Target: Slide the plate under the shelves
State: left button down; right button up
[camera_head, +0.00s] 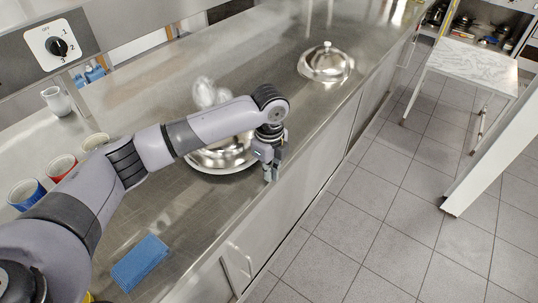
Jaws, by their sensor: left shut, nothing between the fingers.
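A plate (212,172) with a shiny metal dome (225,156) on it sits on the steel counter (150,210). My left arm crosses above and hides part of both. My left gripper (271,174) is shut and empty, pointing down at the right side of the plate, close to the counter's front edge. I cannot tell whether it touches the plate's rim. My right gripper is not in view. Open shelves (487,22) with small items show at the top right, beyond the counter.
Another domed lid (325,62) stands farther along the counter. A blue sponge or cloth (140,262) lies near. Blue (26,194) and red (61,167) cups and a white jug (56,101) stand at left. A marble-topped table (475,65) stands across the tiled floor.

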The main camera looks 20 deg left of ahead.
aim_at(258, 175)
pick_arm(q)
jog(key=shift+w+a+f+p, duration=0.15)
jog(key=shift+w+a+p, duration=0.1)
jog(key=shift+a, duration=0.35)
jog(key=shift+w+a+f+p, duration=0.1)
jog(key=shift+w+a+p, duration=0.15)
jog(key=shift+a, duration=0.35)
jog(key=shift+w+a+f+p, duration=0.15)
jog(key=shift+w+a, duration=0.1)
jog(key=shift+a, duration=0.35)
